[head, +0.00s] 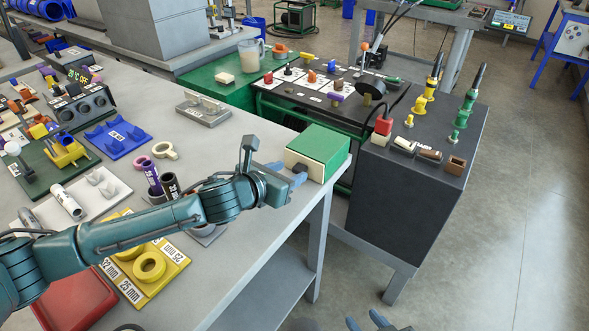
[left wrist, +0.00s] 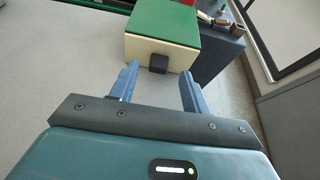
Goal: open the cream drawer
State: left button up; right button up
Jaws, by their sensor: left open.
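The cream drawer (head: 297,159) is the front of a small box with a green top (head: 322,138), standing at the right corner of the grey bench. It looks shut, its front flush with the box. A black knob (head: 299,168) sticks out of its front. My left gripper (head: 285,172) is open, its blue fingers pointing at the drawer front. In the left wrist view the knob (left wrist: 158,63) lies between the fingertips, at about their tips; I cannot tell if they touch it. My right gripper (head: 364,319) shows only its spread blue fingertips at the bottom edge, empty.
The bench (head: 232,140) is clear around the box's left side. A dark cabinet (head: 405,215) with several fittings on top stands to the right, across a gap. Yellow rings (head: 150,267) lie beneath my left forearm.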

aim_at(299, 168)
pick_arm(q)
jog(key=shift+x, duration=1.7)
jog(key=shift+c, duration=0.5)
grip_shut()
